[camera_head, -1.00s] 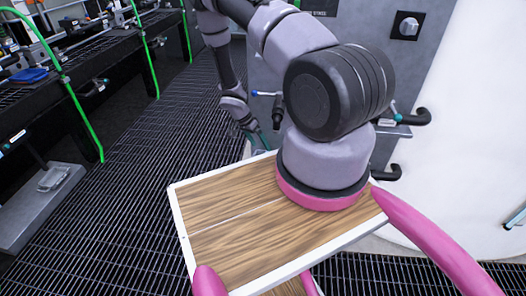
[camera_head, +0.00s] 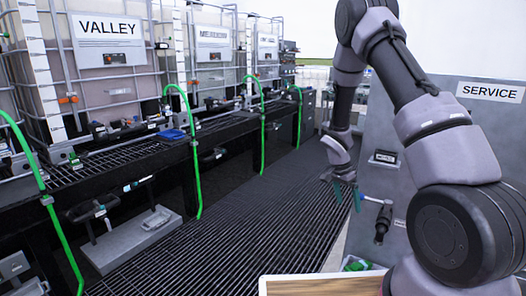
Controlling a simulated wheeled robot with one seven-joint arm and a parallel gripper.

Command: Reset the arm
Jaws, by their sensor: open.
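My arm rises from my wooden-topped base at the lower right, bends at the top, and hangs down to my gripper (camera_head: 347,196). The gripper points downward over the dark grated walkway, left of the grey service cabinet. Its teal fingers look small and spread, with nothing visible between them. It appears apart from the cabinet and the floor, though its exact height is hard to tell.
Caged totes, including VALLEY (camera_head: 108,40), line the left behind a black rack with green hoses (camera_head: 196,165). The grated walkway (camera_head: 235,240) is clear between.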

